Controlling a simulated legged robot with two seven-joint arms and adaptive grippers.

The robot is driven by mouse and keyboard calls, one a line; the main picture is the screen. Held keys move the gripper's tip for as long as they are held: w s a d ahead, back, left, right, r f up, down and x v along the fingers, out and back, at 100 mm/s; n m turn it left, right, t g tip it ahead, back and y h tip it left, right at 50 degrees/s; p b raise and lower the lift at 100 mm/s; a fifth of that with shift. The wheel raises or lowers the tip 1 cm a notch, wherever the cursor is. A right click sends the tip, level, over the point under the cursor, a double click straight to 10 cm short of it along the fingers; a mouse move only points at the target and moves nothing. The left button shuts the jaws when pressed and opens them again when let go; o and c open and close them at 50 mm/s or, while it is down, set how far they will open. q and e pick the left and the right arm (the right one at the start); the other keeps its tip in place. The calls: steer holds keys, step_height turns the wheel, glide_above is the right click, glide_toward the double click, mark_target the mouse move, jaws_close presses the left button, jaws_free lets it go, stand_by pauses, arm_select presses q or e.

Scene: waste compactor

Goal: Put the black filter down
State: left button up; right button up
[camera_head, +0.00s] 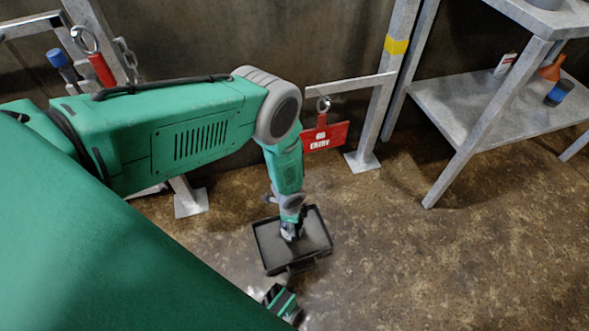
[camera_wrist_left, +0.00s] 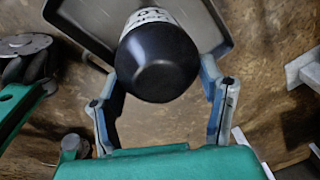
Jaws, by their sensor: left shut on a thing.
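The black filter (camera_wrist_left: 158,62) is a dark, rounded cylinder with a white lettered band at its far end. It sits between the two fingers of my left gripper (camera_wrist_left: 163,100) in the left wrist view, and the gripper is shut on it. In the head view my left gripper (camera_head: 291,228) points down over a shallow dark tray (camera_head: 268,252) on the floor. The tray's rim (camera_wrist_left: 87,32) also shows behind the filter in the left wrist view. I cannot tell whether the filter touches the tray floor.
A red sign (camera_head: 325,136) hangs from a metal barrier rail (camera_head: 350,83) behind the tray. A metal shelf unit (camera_head: 455,103) stands at the right, holding an orange funnel (camera_head: 552,68) and a small dark container (camera_head: 559,92). The brown floor (camera_head: 440,260) right of the tray is clear.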

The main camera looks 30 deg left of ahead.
arm_select(q)
step_height(320, 180, down, 4)
steer(key=shift+d+r+b, duration=0.1)
steer(key=shift+b, duration=0.95)
steer(key=shift+r, duration=0.15)
steer(key=o, duration=1.6)
steer(key=shift+f, duration=0.2)
steer(key=shift+o, duration=0.2)
